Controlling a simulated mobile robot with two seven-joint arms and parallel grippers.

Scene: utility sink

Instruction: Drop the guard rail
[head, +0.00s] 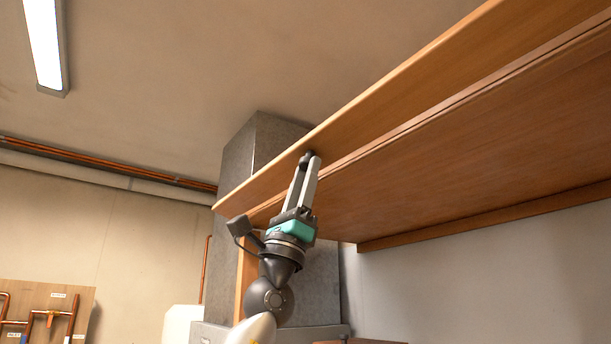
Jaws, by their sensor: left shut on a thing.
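The guard rail (430,88) is a long, flat wooden board. It runs from the upper right down to the left along the front of a raised wooden structure. My left gripper (308,158) reaches up from below, and its fingertips are shut on the rail's lower edge near its left end. The fingertips are partly hidden against the wood. My right gripper is out of the picture.
The broad wooden underside (470,140) lies behind the rail. A grey metal column (240,155) stands behind the rail's left end. A board with copper pipes (45,310) is at the lower left. A lit ceiling lamp (43,40) hangs at the upper left.

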